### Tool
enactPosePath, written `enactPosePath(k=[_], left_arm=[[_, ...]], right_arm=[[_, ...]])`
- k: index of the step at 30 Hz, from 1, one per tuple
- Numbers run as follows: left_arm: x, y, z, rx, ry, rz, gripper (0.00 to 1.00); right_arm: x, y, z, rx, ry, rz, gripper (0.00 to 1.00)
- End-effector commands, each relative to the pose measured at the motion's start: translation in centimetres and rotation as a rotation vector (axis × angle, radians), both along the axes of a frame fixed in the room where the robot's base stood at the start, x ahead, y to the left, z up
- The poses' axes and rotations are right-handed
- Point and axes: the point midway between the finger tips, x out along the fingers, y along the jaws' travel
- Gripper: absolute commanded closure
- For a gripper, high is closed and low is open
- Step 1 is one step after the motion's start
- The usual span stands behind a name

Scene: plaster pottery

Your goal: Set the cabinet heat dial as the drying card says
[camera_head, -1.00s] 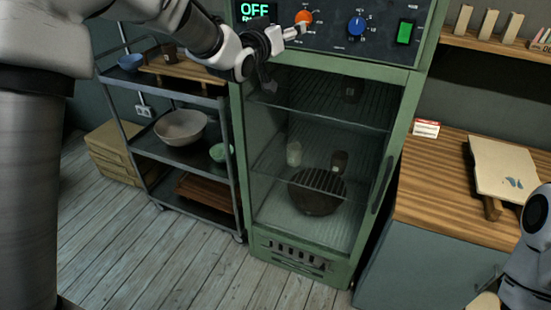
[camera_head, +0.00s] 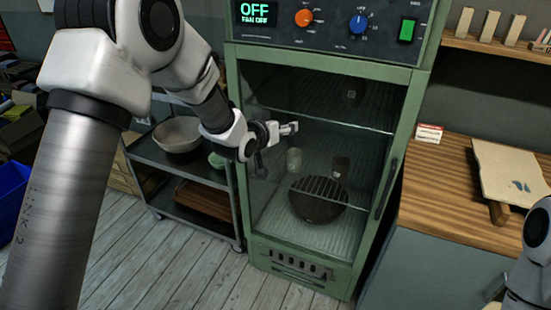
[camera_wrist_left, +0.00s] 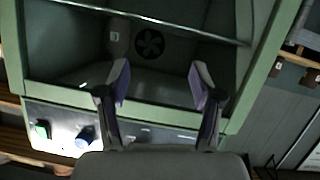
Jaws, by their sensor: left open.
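The green drying cabinet (camera_head: 416,90) stands at the centre with its control panel on top. The panel carries an orange dial (camera_head: 304,17), a blue dial (camera_head: 357,23), a lit green switch (camera_head: 407,30) and a display (camera_head: 257,14) reading OFF and FAN OFF. The dial lettering is too small to read. A small red and white card (camera_head: 429,132) stands on the bench; its text is unreadable. My left gripper (camera_head: 291,129) is open and empty in front of the cabinet door, below the dials. In the left wrist view its fingers (camera_wrist_left: 162,84) are spread; the blue dial (camera_wrist_left: 85,136) shows there too.
Inside the cabinet are wire shelves, a dark round bowl (camera_head: 318,205) and small cups. A grey shelf cart (camera_head: 187,175) with a bowl (camera_head: 178,134) stands to the left. A wooden bench (camera_head: 440,195) with a board (camera_head: 510,172) is at the right. Part of my right arm shows lower right.

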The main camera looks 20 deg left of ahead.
Motion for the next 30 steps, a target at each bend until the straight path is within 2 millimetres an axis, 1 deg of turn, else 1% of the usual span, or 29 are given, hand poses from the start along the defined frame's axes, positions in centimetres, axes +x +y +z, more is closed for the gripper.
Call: enactPosePath(k=[1,3,6,9,14,26,28,29,30], left_arm=[[-0.3,0.0,-1.4,0.001,0.019,0.001,0.34],[-0.9,0.0,-3.0,0.004,0.045,0.001,0.34],[-1.5,0.0,-5.0,0.008,0.076,0.002,0.34],[-2.1,0.0,-6.4,0.012,0.101,0.002,0.34],[-2.5,0.0,-7.4,0.014,0.119,0.002,0.34],[-2.5,0.0,-7.4,0.014,0.119,0.002,0.34],[-2.6,0.0,-7.9,0.014,0.128,0.003,0.34],[-2.8,0.0,-8.5,0.014,0.138,0.002,0.34],[-3.1,0.0,-9.8,0.014,0.159,0.001,0.34]], right_arm=[[0.0,0.0,-0.4,0.0,0.0,0.0,0.45],[0.0,0.0,-0.7,0.0,0.0,0.0,0.45],[0.0,0.0,-1.1,0.0,0.0,0.0,0.45],[0.0,0.0,-1.3,0.0,0.0,0.0,0.45],[0.0,0.0,-1.4,0.0,0.0,0.0,0.45],[0.0,0.0,-1.3,0.0,0.0,0.0,0.45],[0.0,0.0,-1.4,0.0,0.0,0.0,0.45],[0.0,0.0,-1.4,0.0,0.0,0.0,0.45],[0.0,0.0,-1.4,0.0,0.0,0.0,0.45]])
